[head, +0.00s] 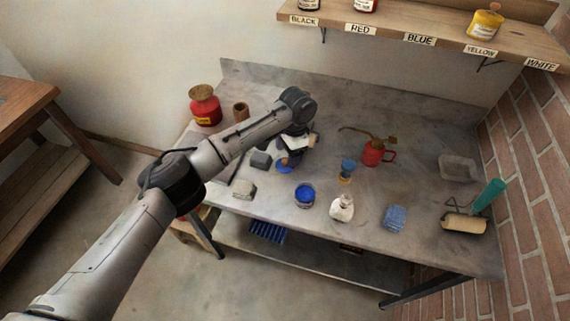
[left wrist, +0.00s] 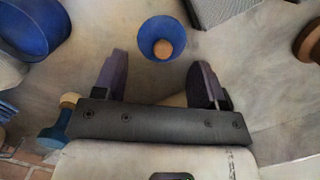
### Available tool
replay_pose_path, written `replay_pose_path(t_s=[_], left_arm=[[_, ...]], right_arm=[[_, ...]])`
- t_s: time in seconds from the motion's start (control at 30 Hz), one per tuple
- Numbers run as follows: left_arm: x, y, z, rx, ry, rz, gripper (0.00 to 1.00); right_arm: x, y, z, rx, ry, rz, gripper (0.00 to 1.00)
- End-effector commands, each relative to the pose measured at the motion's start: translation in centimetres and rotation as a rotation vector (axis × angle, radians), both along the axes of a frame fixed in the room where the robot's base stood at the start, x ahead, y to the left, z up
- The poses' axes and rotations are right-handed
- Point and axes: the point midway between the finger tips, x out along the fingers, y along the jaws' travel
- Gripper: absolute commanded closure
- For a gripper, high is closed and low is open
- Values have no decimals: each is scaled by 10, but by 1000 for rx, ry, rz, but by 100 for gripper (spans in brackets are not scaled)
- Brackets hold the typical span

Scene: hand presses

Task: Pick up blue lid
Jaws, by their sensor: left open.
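The blue lid (head: 284,167), round with a small wooden knob, lies on the grey worktop just behind the open blue paint tin (head: 304,196). In the left wrist view the lid (left wrist: 151,33) is at top centre, its knob (left wrist: 163,49) facing the camera. My left gripper (head: 296,149) is above the worktop close to the lid, partly covering that area in the head view. In the left wrist view its two fingers (left wrist: 160,76) are spread, with the lid ahead of the gap between them and nothing held. The tin (left wrist: 30,25) shows at top left. My right gripper is out of view.
A blue-topped wooden-handled piece (head: 347,168), a white bottle (head: 342,209) and a red oil can (head: 373,154) stand to the right. A red can (head: 205,107) stands at far left. A labelled shelf (head: 420,32) hangs above.

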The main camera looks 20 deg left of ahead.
Motion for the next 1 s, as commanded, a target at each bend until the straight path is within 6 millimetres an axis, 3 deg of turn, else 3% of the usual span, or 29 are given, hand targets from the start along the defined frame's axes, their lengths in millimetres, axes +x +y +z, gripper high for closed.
replay_pose_path(t_s=[0.2,0.5,1.0], left_arm=[[-1,5,-31,1,1,0,35],[-2,6,-36,0,0,0,35],[-3,6,-37,0,0,0,83]], right_arm=[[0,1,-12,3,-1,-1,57],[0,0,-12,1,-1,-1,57],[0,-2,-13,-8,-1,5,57]])
